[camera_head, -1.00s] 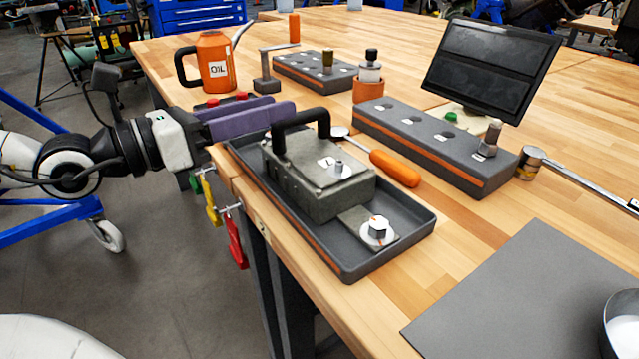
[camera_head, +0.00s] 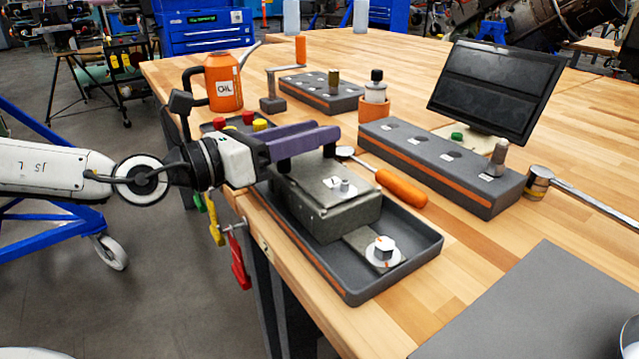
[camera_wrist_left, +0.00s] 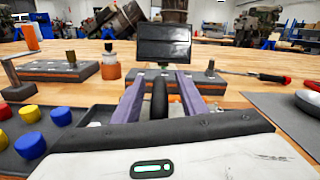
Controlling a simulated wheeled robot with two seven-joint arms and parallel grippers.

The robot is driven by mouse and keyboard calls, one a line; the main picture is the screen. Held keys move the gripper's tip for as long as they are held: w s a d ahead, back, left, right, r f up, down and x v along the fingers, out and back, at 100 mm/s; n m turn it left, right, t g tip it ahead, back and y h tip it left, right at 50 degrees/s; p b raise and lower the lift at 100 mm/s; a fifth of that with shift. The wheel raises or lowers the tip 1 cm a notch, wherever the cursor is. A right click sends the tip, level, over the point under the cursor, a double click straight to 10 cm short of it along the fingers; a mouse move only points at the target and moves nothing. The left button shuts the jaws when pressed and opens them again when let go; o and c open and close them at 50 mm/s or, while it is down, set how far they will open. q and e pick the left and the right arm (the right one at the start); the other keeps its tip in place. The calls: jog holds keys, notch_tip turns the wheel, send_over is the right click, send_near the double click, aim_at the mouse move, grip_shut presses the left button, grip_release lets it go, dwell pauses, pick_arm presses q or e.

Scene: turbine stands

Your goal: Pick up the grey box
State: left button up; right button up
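The grey box (camera_head: 325,215) stands in the dark tray (camera_head: 352,290) on the wooden table. It has a metal top plate with a small stud. Its black handle (camera_wrist_left: 159,100) runs between my left gripper's two purple fingers in the wrist view, with a gap seeming to show on both sides. My left gripper (camera_head: 328,136) is at the top of the handle in the head view, its fingers hiding most of it. The fingers look open around the handle. The box sits in the tray. My right gripper is not in view.
Next to the tray lie an orange-handled tool (camera_head: 402,188) and a grey block with holes (camera_head: 440,165). A dark screen (camera_head: 495,88) stands behind. An orange oil can (camera_head: 224,85) is at the back left. A grey mat (camera_head: 545,310) lies front right.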

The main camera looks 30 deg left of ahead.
pick_arm(q)
jog(key=shift+p+x, duration=0.3)
jog(key=shift+x, duration=0.55)
jog(key=shift+w+r+p, duration=0.15)
jog(key=shift+w+p, duration=0.15)
jog(key=shift+p, duration=0.35)
jog(key=shift+w+d+p, duration=0.25)
jog(key=shift+w+p, duration=0.15)
jog(key=shift+p, duration=0.2)
jog(key=shift+w+d, duration=0.1)
jog(key=shift+w, duration=0.05)
jog(key=shift+w+f, duration=0.1)
jog(key=shift+f, duration=0.2)
grip_shut()
jog(key=shift+r, duration=0.25)
